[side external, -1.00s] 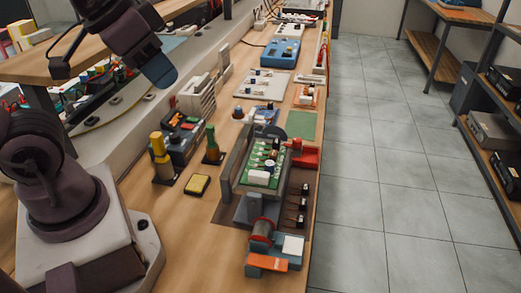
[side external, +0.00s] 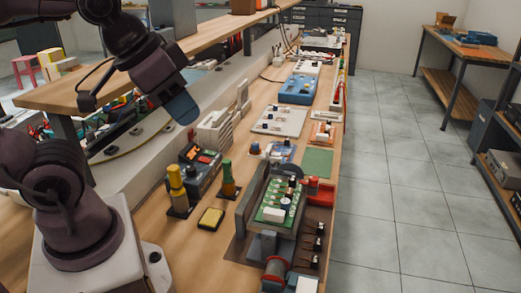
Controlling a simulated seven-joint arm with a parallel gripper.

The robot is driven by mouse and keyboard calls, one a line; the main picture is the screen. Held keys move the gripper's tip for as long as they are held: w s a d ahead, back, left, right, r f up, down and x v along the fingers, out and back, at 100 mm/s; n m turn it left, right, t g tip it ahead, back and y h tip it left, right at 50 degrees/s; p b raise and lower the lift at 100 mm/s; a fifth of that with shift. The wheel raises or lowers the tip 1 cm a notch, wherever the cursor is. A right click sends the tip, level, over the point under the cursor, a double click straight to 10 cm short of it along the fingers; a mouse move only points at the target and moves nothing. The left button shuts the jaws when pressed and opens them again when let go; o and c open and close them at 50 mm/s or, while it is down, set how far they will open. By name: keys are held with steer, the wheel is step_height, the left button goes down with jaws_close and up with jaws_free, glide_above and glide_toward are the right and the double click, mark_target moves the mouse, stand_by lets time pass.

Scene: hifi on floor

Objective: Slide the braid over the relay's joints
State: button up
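A green circuit board (side external: 281,203) sits tilted in a grey holder (side external: 249,207) on the bench. It carries a white block (side external: 273,214), perhaps the relay, and several small parts. The joints are too small to make out. A red-rimmed spool (side external: 275,270) stands in front of the holder; I cannot tell whether it holds the braid, and I see no loose braid. My gripper (side external: 182,108) hangs high at the upper left, well apart from the board. It has a blue tip, and nothing shows in it. Its fingers cannot be told apart.
A soldering station (side external: 203,170), a yellow-topped holder (side external: 176,186), a green bottle-like tool (side external: 228,179) and a yellow sponge tray (side external: 211,218) stand left of the board. A red part (side external: 319,193) lies at its right. Several dark clips line the right edge. A shelf (side external: 190,50) runs behind my arm.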

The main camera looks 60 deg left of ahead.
steer(key=shift+o, duration=0.3)
steer(key=o, duration=0.3)
steer(key=shift+a, duration=0.1)
steer(key=o, duration=0.3)
steer(key=shift+w+a+f+n+g, duration=0.15)
steer(key=shift+w+a+f+g, duration=0.15)
steer(key=shift+f, duration=0.2)
steer(key=shift+w+a+f+n+g, duration=0.2)
steer(key=shift+w+f+g, duration=0.1)
steer(key=shift+f, duration=0.15)
steer(key=shift+o, duration=0.2)
steer(key=m+g, duration=0.4)
steer(key=m, duration=0.6)
glide_above(269, 147)
step_height(269, 147, down, 10)
steer(key=f, duration=0.1)
step_height(269, 147, down, 12)
steer(key=shift+r, duration=0.1)
